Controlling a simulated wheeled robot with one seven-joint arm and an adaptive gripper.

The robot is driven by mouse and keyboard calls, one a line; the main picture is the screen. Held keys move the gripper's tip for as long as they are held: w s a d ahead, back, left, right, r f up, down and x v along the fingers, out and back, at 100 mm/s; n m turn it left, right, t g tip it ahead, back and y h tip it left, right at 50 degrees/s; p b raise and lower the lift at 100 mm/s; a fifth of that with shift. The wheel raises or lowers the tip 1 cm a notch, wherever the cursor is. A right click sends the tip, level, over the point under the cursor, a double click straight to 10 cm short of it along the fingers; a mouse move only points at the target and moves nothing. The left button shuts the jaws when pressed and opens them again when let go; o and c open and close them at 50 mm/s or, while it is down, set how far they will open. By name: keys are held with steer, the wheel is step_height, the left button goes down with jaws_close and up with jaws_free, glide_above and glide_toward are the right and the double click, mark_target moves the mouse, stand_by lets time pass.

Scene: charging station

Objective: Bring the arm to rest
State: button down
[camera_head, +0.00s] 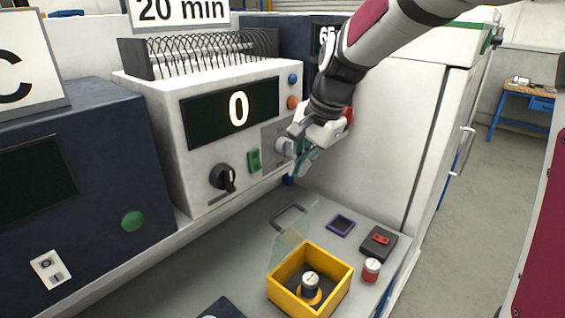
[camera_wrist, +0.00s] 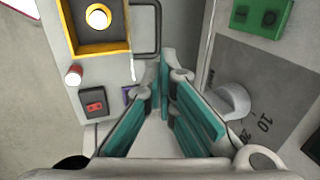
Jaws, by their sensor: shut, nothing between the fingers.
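My gripper (camera_head: 299,170) hangs in front of the right part of the white machine (camera_head: 158,130) with the display reading 0. Its teal fingers are shut and empty, also seen in the wrist view (camera_wrist: 166,70). My arm reaches in from the upper right. The pale round dial (camera_head: 285,148) on the machine's grey panel is right beside the gripper. In the wrist view the dial (camera_wrist: 230,102) lies just right of the fingers; whether they touch it I cannot tell.
Below on the bench are a yellow box (camera_head: 327,298) holding a cylinder (camera_head: 310,284), a clear upright panel (camera_head: 291,240), a red-and-white cylinder (camera_head: 371,270) and a black box with a red switch (camera_head: 379,243). A white cabinet (camera_head: 385,140) stands right of the gripper.

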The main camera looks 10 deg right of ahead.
steer(key=s+d+r+n+t+h, duration=0.1)
steer(key=s+n, duration=0.4)
steer(key=s, duration=0.7)
steer(key=s+d+r+n+t+h, duration=0.1)
steer(key=s+n, duration=0.4)
steer(key=s, duration=0.8)
steer(key=shift+s+d+r+n, duration=0.3)
steer(key=shift+d+r, duration=0.1)
steer(key=shift+r, duration=0.35)
